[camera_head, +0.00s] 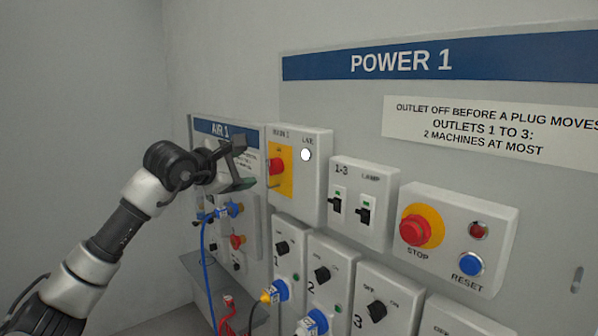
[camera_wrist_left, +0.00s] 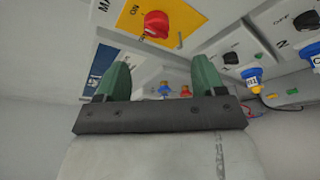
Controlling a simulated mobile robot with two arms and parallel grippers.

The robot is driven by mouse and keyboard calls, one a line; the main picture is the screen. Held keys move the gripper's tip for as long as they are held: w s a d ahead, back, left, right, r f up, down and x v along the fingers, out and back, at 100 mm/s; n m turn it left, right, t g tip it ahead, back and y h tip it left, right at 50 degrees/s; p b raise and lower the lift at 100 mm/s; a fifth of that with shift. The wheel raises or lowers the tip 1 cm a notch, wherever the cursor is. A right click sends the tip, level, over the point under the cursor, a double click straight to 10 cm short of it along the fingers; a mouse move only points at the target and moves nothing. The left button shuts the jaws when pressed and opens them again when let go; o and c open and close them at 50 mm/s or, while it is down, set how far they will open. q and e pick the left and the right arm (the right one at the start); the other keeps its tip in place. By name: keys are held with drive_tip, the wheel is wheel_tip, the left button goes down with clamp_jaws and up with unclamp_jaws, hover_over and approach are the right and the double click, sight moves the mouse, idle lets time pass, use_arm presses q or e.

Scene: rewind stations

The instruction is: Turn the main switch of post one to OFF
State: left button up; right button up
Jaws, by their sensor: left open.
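The main switch is a red knob (camera_head: 277,167) on a yellow plate (camera_head: 287,183) in the box marked MAIN 1, at the left end of the POWER 1 panel. A round white lamp (camera_head: 306,155) labelled LIVE is beside it. In the left wrist view the red knob (camera_wrist_left: 156,24) sits on its yellow plate near the top, with an ON mark beside it. My left gripper (camera_head: 246,164) is open and empty, just left of the knob and apart from it. Its two green fingers (camera_wrist_left: 164,82) also show in the wrist view. My right gripper is not in view.
Right of the main box are the 1-3 and LAMP switches (camera_head: 350,205) and a red STOP button (camera_head: 415,229) with a blue RESET button (camera_head: 470,264). Outlet boxes with black knobs (camera_head: 322,274) are below. The AIR 1 panel (camera_head: 220,128) with a blue hose (camera_head: 206,260) is behind my gripper.

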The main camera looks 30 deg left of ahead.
sight(270, 167)
use_arm(q)
drive_tip(key=p+x, duration=0.1)
drive_tip(key=x, duration=0.2)
drive_tip(key=p+x, duration=0.2)
drive_tip(key=x, duration=0.1)
drive_tip(key=p+x, duration=0.1)
drive_tip(key=x, duration=0.3)
drive_tip(key=shift+a+r, duration=0.25)
drive_tip(key=shift+a, duration=0.05)
drive_tip(key=shift+w+f+p, duration=0.2)
drive_tip(key=shift+w+p, duration=0.1)
drive_tip(key=shift+w, duration=0.15)
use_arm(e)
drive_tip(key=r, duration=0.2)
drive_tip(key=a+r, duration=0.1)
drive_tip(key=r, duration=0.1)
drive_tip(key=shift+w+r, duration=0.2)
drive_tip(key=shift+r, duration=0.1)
use_arm(q)
drive_tip(key=c, duration=0.9)
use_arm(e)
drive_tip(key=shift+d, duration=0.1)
